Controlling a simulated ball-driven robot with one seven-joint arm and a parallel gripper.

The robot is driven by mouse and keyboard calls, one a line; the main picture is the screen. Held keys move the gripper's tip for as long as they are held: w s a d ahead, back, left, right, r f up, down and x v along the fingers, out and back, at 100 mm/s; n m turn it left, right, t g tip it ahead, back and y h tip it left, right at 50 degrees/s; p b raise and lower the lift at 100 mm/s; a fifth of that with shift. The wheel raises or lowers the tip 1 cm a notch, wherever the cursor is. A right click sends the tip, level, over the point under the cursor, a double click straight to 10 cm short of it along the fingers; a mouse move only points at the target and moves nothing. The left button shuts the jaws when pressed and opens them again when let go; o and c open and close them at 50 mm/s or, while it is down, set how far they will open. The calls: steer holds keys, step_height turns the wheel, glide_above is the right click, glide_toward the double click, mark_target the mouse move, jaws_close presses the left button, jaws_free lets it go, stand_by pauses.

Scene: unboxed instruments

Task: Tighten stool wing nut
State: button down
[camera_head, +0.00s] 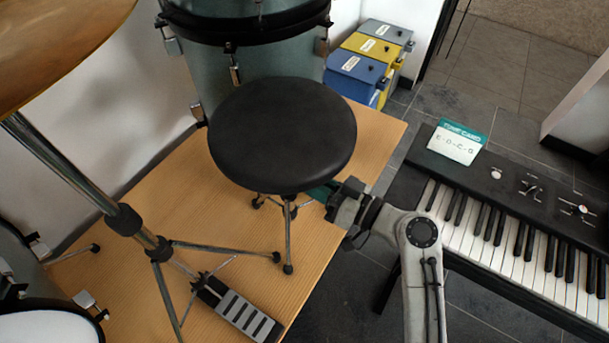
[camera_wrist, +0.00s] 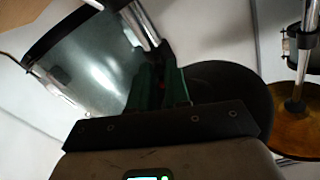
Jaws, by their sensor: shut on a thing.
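The drum stool has a round black seat (camera_head: 282,135) on thin metal legs (camera_head: 289,235). It stands upright on the wooden platform, and its seat shows dark in the wrist view (camera_wrist: 240,88). My gripper (camera_head: 320,192) reaches in from the right, below the seat's right front edge. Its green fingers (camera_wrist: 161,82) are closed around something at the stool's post. A small reddish bit shows between them in the wrist view; this fits the wing nut, which is otherwise hidden by the fingers and, in the head view, by the seat.
A large drum (camera_head: 245,50) stands close behind the stool. A cymbal stand (camera_head: 125,220) and a pedal (camera_head: 238,312) are on the platform (camera_head: 150,205) at left and front. A keyboard (camera_head: 530,230) stands at right, near my arm. Storage boxes (camera_head: 356,75) are behind.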

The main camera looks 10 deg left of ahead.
steer(key=m+p, duration=0.3)
steer(key=m, duration=0.1)
steer(key=shift+m, duration=0.4)
steer(key=m+p, duration=0.3)
steer(key=m, duration=0.1)
steer(key=shift+m, duration=0.4)
